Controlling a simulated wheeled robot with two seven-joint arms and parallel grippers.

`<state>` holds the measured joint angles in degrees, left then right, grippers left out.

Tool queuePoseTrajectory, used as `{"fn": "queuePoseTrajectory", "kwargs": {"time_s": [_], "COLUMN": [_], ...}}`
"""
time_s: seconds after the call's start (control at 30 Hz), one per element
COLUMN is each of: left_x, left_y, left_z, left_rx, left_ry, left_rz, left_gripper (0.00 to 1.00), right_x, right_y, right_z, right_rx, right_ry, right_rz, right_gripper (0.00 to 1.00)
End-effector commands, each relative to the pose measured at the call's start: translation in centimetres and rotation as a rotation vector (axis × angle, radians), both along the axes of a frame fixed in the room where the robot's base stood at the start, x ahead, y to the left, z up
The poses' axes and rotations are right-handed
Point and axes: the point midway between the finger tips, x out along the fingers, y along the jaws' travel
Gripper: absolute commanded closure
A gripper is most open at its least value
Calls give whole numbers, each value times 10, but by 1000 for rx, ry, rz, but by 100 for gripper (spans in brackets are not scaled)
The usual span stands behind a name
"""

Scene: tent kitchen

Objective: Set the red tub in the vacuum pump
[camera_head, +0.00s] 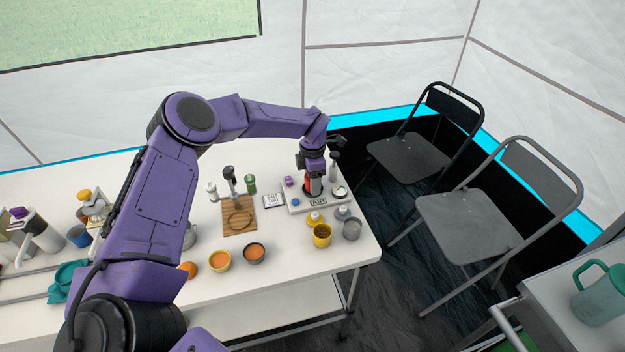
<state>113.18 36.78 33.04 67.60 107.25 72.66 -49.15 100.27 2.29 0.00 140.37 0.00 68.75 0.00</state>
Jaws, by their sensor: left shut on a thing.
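My left gripper (314,178) reaches across the table from the left and points down over the vacuum pump (296,208), a pale flat base with a sign reading AIR at the table's right end. The gripper is shut on the red tub (308,183), which shows only as a small red patch beside the fingers. The tub is over a dark round spot on the pump base. Whether it touches the base I cannot tell, as the gripper hides most of it. My right gripper is not in view.
A wooden board (228,229), a green-capped jar (250,183) and a white sign (273,201) stand left of the pump. A yellow cup (322,236) and a grey cup (352,229) stand in front. Two orange-filled bowls sit nearer. Folding chairs (468,222) stand beyond the table's right edge.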

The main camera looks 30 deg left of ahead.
Motion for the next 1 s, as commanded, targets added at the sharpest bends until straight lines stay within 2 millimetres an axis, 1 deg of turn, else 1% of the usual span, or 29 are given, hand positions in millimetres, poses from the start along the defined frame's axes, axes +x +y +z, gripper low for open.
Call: {"fn": "queuePoseTrajectory", "kwargs": {"time_s": [0.1,0.13,0.17,0.47,1.0], "left_x": [0,0,0,0,0], "left_y": [0,0,0,0,0], "left_z": [-3,-3,-2,0,53], "left_rx": [-1,-1,-1,0,0], "left_ry": [-1,-1,-1,0,-1], "left_rz": [0,0,0,0,0], "left_gripper": [64,44,37,37,37], "right_x": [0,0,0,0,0], "right_y": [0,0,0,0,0], "right_z": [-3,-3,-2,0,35], "right_rx": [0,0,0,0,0], "right_ry": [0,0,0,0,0], "right_rz": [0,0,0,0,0], "right_gripper": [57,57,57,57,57]}}
